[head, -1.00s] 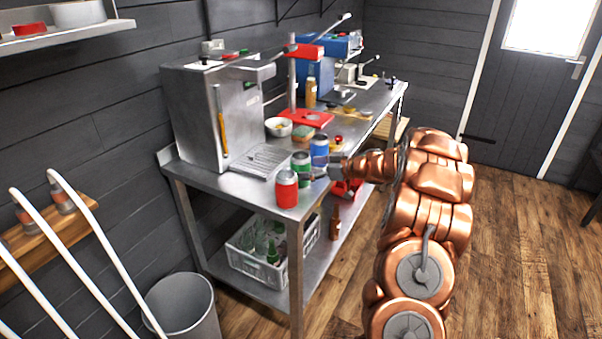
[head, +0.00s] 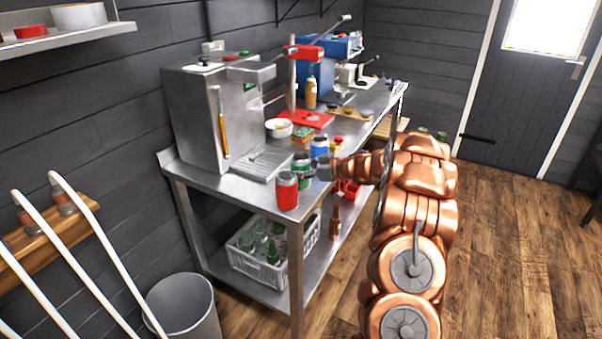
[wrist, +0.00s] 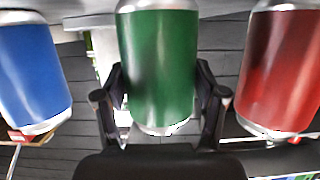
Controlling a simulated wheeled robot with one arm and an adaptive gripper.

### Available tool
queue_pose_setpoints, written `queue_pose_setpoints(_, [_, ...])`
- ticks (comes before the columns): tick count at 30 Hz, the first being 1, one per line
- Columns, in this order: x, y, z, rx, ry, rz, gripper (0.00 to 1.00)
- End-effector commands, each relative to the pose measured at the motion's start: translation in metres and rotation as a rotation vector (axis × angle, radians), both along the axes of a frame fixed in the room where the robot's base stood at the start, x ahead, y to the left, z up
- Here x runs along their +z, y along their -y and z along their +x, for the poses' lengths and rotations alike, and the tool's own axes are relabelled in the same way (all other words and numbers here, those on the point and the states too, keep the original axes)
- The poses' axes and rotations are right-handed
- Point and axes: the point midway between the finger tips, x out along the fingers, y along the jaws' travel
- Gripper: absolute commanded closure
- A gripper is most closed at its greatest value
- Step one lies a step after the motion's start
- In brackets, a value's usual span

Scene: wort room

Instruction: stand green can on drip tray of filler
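The green can (head: 304,168) stands on the steel bench near its front edge, between a red can (head: 287,190) and a blue can (head: 319,147). My gripper (head: 313,172) is level with it on its right side. In the wrist view the green can (wrist: 158,70) fills the space between my two fingers (wrist: 160,98), one at each side. I cannot tell whether they press on it. The filler (head: 205,115) is the steel box at the bench's left end. Its drip tray (head: 262,165) lies in front of it and is empty.
The red can (wrist: 282,70) and blue can (wrist: 33,75) flank the green one closely in the wrist view. A white bowl (head: 278,128) and a red-based capper (head: 305,119) stand further back. A crate of bottles (head: 262,265) is on the lower shelf.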

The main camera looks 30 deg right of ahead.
Motion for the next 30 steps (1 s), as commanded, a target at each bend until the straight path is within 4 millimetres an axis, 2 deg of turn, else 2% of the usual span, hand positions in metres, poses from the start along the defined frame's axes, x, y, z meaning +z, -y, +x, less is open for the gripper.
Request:
queue_pose_setpoints(1, [0.000, 0.000, 0.000, 0.000, 0.000, 0.000, 0.39])
queue_pose_setpoints(6, [0.000, 0.000, 0.000, 0.000, 0.000, 0.000, 0.56])
queue_pose_setpoints(17, [0.002, 0.000, 0.000, 0.000, 0.000, 0.000, 0.56])
queue_pose_setpoints(30, [0.021, 0.000, 0.000, 0.000, -0.001, -0.001, 0.56])
